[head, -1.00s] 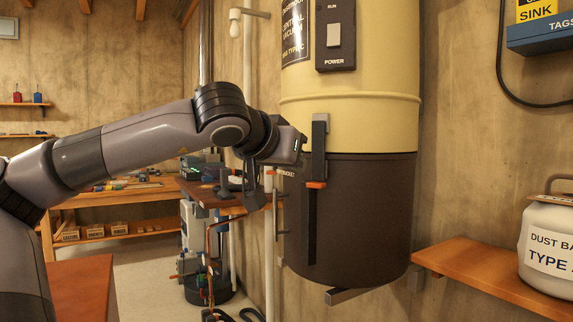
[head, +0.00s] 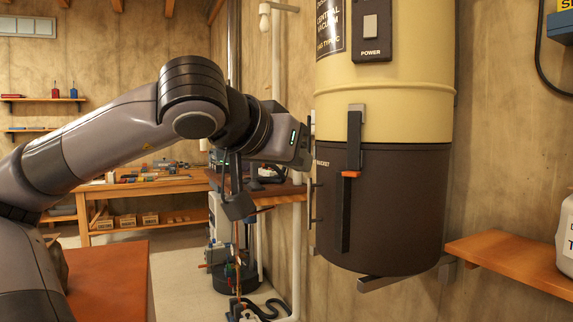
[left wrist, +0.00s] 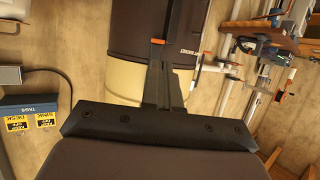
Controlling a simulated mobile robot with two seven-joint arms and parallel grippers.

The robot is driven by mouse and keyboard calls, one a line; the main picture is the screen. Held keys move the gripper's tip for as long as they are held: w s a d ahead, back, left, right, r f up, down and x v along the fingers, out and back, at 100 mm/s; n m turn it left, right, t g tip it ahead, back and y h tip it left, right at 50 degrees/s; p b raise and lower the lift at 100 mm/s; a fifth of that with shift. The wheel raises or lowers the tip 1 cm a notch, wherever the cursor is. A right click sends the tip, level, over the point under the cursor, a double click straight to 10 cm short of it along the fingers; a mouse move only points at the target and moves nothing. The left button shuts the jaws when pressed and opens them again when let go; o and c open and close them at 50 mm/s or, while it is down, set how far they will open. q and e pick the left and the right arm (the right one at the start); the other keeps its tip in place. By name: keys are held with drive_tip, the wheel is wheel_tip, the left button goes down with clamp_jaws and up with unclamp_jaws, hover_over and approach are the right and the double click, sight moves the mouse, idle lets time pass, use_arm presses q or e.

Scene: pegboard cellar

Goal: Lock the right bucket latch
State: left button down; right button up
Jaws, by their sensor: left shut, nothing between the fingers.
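The dark brown bucket (head: 385,220) hangs under the cream vacuum body (head: 395,105). A black latch (head: 344,215) with an orange piece (head: 351,174) runs upright across their seam on the near side. A second latch (head: 313,200) shows edge-on at the bucket's left edge. My left gripper (head: 300,138) is left of the near latch, apart from it in the head view, and its fingertips are hard to make out there. In the left wrist view its fingers (left wrist: 160,78) are shut and empty, pointing towards the latch bar (left wrist: 175,20). Whether they touch it is unclear. My right gripper is out of view.
A wooden shelf (head: 505,262) with a white canister (head: 566,245) juts out at the right. A wooden workbench (head: 140,190) stands at the back left. Pipes (head: 276,70) run up the wall behind my left arm. A red-brown surface (head: 105,280) lies at lower left.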

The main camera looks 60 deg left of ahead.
use_arm(q)
drive_tip(key=shift+s+d, duration=0.25)
drive_tip(key=shift+s, duration=0.3)
drive_tip(key=shift+s+d, duration=0.25)
drive_tip(key=shift+s, duration=0.3)
